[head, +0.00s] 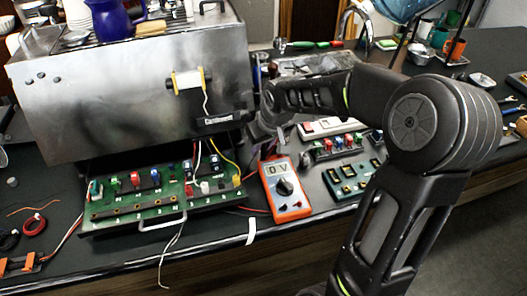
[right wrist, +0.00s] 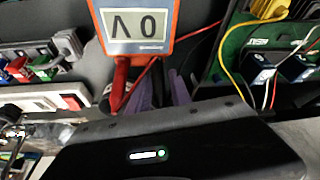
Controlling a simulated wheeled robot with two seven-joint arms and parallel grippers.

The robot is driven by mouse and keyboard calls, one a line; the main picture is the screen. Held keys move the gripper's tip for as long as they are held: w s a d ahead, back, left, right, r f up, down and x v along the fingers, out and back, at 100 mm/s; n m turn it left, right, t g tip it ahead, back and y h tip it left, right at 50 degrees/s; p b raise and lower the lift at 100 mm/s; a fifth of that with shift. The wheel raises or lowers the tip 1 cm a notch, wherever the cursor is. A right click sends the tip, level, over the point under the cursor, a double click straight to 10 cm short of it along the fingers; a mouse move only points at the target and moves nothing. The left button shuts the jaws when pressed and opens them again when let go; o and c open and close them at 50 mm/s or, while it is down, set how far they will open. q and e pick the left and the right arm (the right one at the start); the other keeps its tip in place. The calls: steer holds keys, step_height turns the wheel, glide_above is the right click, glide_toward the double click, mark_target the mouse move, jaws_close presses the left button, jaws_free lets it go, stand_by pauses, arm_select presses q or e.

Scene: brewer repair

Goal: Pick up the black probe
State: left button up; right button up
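My right gripper (head: 267,128) is beside the espresso machine, just behind the orange multimeter (head: 285,188), and mostly hidden by its own wrist. In the right wrist view the multimeter (right wrist: 134,28) appears upside down and reads 0 V. Purple finger parts (right wrist: 146,92) show beyond the wrist housing, close to a red probe (right wrist: 121,82). My left gripper is out of view.
The steel espresso machine (head: 135,85) stands at left, with a green circuit board (head: 160,208) and loose wires on its pulled-out tray. A panel of switches (head: 330,140) and a dark green block (head: 352,178) lie right of the meter. The counter's front edge is close.

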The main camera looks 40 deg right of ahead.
steer(key=shift+c, duration=0.6)
jaws_close()
step_height(320, 180, up, 18)
steer(key=b, duration=0.1)
stand_by(0.4)
steer(key=shift+f, duration=0.1)
stand_by(0.5)
